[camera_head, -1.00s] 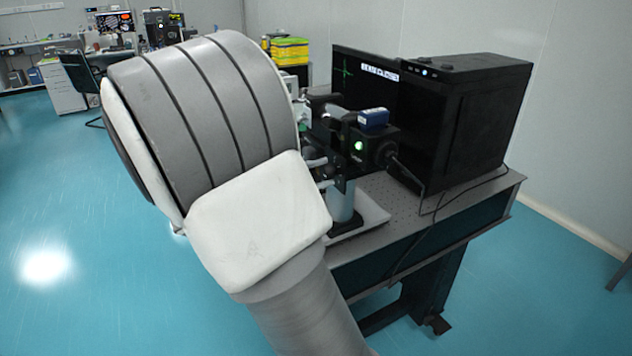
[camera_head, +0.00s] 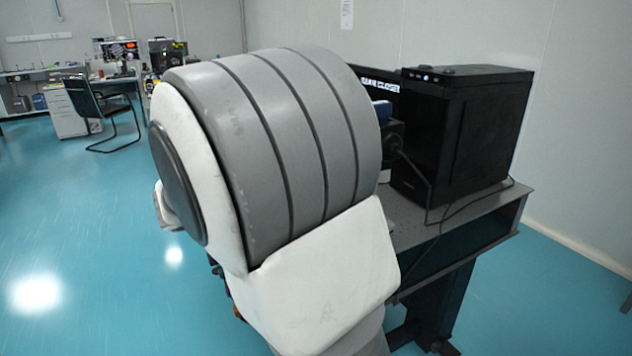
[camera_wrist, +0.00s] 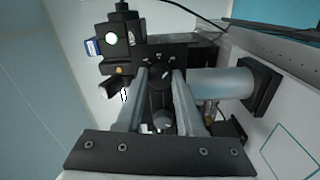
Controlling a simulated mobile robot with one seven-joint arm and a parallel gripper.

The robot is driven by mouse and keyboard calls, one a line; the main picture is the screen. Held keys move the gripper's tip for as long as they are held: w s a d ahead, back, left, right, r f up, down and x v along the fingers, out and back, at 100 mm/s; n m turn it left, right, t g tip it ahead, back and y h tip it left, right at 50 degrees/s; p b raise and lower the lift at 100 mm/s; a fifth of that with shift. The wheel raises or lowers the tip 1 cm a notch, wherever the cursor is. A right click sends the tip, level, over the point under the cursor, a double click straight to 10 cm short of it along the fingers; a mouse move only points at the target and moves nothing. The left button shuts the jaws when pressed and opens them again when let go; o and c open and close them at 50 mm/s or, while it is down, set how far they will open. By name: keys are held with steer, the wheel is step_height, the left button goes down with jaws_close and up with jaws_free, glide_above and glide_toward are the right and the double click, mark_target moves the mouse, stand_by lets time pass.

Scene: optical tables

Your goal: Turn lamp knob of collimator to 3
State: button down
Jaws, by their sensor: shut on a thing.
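In the wrist view my gripper (camera_wrist: 161,74) is shut on the black lamp knob (camera_wrist: 160,80), with one finger on each side of it. The knob is on the dark face of the black collimator (camera_wrist: 158,52), which has small pale marks around the knob. The marks are too small to read, so I cannot tell the setting. In the head view my arm hides my gripper, the knob and most of the collimator; a blue part (camera_head: 383,110) shows at the arm's edge.
A black computer case (camera_head: 465,130) stands on the optical table (camera_head: 490,214), with a partly hidden screen (camera_head: 372,80) behind. Cables hang over the table's front edge. In the wrist view a silver post (camera_wrist: 222,83) with a black base (camera_wrist: 262,86) stands close right of the fingers.

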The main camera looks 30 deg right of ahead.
stand_by(0.4)
steer(key=c, duration=0.5)
jaws_free()
steer(key=a, duration=0.5)
steer(key=a+p, duration=0.1)
steer(key=a, duration=0.5)
steer(key=a+p, duration=0.1)
steer(key=a, duration=0.5)
steer(key=shift+s+a, duration=0.25)
steer(key=shift+s, duration=0.05)
